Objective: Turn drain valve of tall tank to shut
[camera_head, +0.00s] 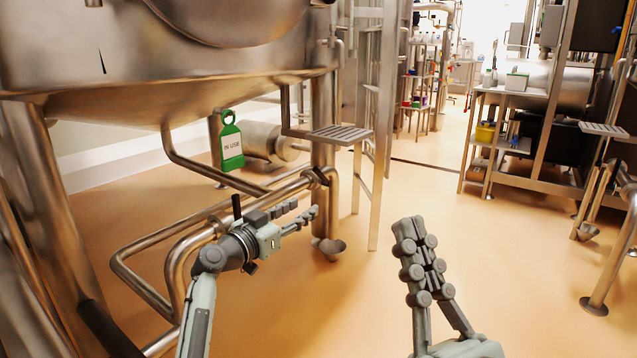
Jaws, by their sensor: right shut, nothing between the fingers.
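The large steel tank (120,75) fills the upper left of the head view, with its sloping underside and outlet pipes below. A black upright lever (237,206) stands on the pipework beside my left gripper; I cannot tell if it is the drain valve's handle, as my wrist hides its base. A dark clamp-like fitting (317,177) sits on the pipe by the tank leg. My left gripper (308,207) points right, in front of the pipes, its fingers apart with nothing seen between them. My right gripper (415,228) is shut and empty, pointing up over open floor.
A steel step (328,134) and ladder frame stand behind the leg. Bent pipes (150,240) run low at the left. A steel rack (510,140) stands at the right back. The middle floor (400,190) is clear.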

